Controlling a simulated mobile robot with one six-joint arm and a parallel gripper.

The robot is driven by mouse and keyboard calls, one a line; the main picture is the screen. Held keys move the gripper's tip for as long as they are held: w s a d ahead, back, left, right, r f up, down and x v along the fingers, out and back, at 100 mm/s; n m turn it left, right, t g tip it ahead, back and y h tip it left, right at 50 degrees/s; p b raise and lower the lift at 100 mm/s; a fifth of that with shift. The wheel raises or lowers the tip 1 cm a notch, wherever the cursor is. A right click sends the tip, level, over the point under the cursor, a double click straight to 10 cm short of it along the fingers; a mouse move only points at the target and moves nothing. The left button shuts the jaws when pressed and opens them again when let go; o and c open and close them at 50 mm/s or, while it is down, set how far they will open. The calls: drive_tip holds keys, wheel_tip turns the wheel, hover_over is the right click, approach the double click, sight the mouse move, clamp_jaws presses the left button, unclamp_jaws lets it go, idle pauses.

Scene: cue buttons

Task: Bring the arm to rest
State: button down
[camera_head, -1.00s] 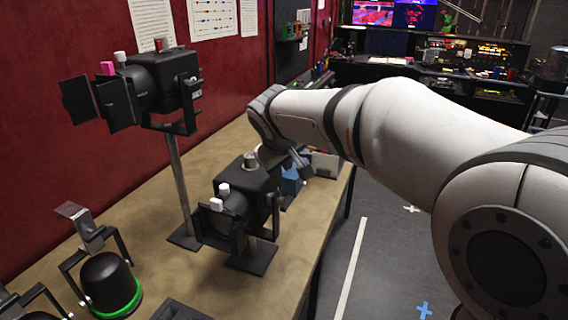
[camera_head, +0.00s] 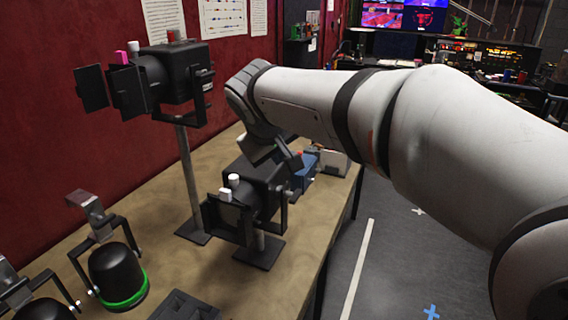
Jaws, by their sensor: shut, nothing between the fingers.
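My arm (camera_head: 310,92) reaches in from the right and bends down at its wrist (camera_head: 250,100) over the far part of the wooden table (camera_head: 285,290). What shows of my gripper (camera_head: 289,154) is a small dark part below the wrist, just behind the lower black stage lamp (camera_head: 256,186). It is shut and holds nothing. Its fingertips are mostly hidden, and I cannot tell whether it touches anything.
A taller black lamp (camera_head: 175,75) stands on a post at the left, near the red wall (camera_head: 40,150). A black lamp with a green ring (camera_head: 125,300) lies in front. A blue box (camera_head: 305,172) sits beyond the gripper.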

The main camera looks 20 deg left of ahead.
drive_tip(key=d+v, duration=0.1)
drive_tip(key=v, duration=0.4)
drive_tip(key=s+d+f+m+g, duration=0.1)
drive_tip(key=d+f+m, duration=0.15)
drive_tip(key=d, duration=0.45)
drive_tip(key=s+d+f+m+g+h, duration=0.1)
drive_tip(key=d+f, duration=0.3)
drive_tip(key=d, duration=0.2)
drive_tip(key=s+d+f+m+g, duration=0.1)
drive_tip(key=d+f, duration=0.2)
drive_tip(key=d, duration=0.4)
drive_tip(key=s+d+f+m+g, duration=0.1)
drive_tip(key=s+d+f+m, duration=0.4)
drive_tip(key=s+d+f, duration=0.6)
drive_tip(key=shift+s+d+g, duration=0.3)
drive_tip(key=shift+s+d, duration=0.05)
drive_tip(key=shift+s, duration=0.15)
